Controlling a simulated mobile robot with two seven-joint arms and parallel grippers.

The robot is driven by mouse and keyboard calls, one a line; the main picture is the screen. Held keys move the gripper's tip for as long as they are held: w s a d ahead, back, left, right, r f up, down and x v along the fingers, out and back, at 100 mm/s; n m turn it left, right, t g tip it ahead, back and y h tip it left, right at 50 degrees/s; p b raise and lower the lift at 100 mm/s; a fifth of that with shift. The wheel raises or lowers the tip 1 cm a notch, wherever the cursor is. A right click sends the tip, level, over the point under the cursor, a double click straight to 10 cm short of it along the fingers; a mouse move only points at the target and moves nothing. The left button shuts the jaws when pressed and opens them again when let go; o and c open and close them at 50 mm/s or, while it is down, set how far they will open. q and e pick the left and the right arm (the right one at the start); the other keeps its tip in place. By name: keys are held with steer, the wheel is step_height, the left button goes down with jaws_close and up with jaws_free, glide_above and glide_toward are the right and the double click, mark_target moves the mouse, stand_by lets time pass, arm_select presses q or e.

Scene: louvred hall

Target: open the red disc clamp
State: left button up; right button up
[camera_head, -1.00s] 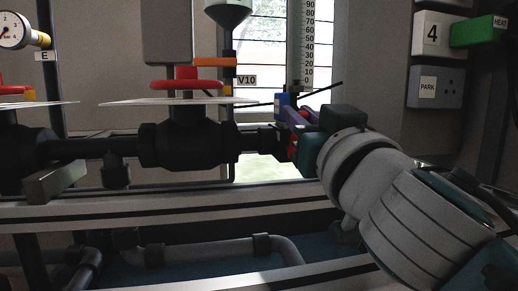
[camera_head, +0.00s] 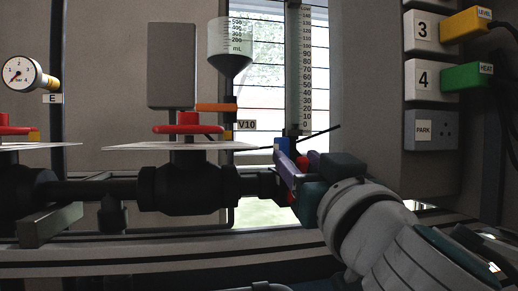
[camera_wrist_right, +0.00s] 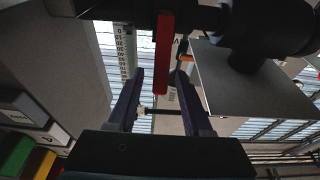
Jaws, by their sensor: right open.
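A red piece that looks like the red disc clamp (camera_head: 303,162) shows only in small patches behind and between my right gripper's fingers. In the right wrist view the red part (camera_wrist_right: 164,55) appears as a narrow upright bar, seen edge-on. Its lower end reaches toward the gap between the fingers. My right gripper (camera_head: 299,161) is open, with purple fingers at the right end of the dark pipe. In the wrist view its fingertips (camera_wrist_right: 158,78) stand apart on either side of the red bar; I cannot tell whether either touches it. My left gripper is not in view.
A dark valve (camera_head: 188,188) with a red handwheel (camera_head: 187,123) and a pale plate (camera_head: 165,146) stands left of the gripper. A measuring funnel (camera_head: 231,45) and a scale tube (camera_head: 303,70) rise behind. A switch panel (camera_head: 423,75) with plugs is at right.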

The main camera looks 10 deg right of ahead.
step_height(320, 180, up, 20)
steer(key=p, duration=0.8)
steer(key=shift+p, duration=0.4)
steer(key=shift+c, duration=0.2)
